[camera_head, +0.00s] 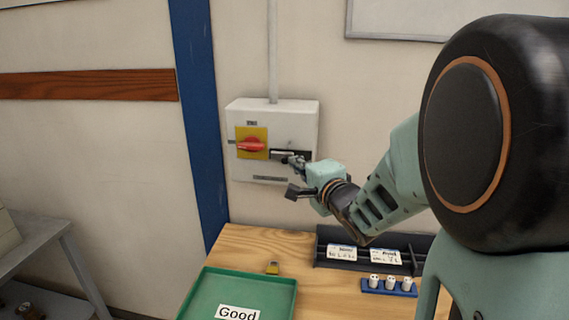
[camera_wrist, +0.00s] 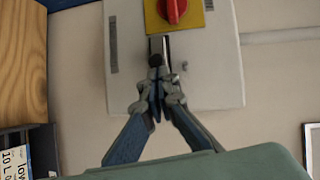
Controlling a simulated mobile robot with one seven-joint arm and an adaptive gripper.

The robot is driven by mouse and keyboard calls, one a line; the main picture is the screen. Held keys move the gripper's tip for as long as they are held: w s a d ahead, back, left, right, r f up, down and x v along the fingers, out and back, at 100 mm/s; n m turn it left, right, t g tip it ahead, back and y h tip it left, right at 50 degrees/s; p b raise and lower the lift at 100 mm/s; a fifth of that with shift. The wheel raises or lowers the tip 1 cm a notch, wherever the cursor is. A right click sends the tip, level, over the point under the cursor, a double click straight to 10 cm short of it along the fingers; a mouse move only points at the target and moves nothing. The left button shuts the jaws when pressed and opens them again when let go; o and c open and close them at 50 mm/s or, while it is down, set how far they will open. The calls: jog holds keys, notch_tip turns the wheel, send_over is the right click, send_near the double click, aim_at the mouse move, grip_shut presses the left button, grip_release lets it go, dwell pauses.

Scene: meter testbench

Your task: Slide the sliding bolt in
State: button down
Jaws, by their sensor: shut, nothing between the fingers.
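A white switch box (camera_head: 304,124) is fixed to the wall, with a red rotary handle (camera_head: 252,145) on a yellow plate. Just right of the plate is the sliding bolt (camera_head: 282,155), a small grey bar on a dark mount. In the wrist view the bolt (camera_wrist: 166,46) lies below the red handle, with a dark round knob near my fingertips. My gripper (camera_head: 296,162) is at the box front, at the bolt's right end. In the wrist view my gripper (camera_wrist: 157,86) is shut and empty, its tips close to the knob. I cannot tell whether they touch it.
A blue post (camera_head: 199,110) stands left of the box.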

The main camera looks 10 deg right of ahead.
aim_at(274, 156)
dwell(0.3)
jog(key=a, duration=0.2)
jog(key=w+a+b, duration=0.1)
jog(key=a, duration=0.1)
jog(key=shift+w, duration=0.2)
jog(key=shift+d, duration=0.1)
jog(key=shift+s, duration=0.1)
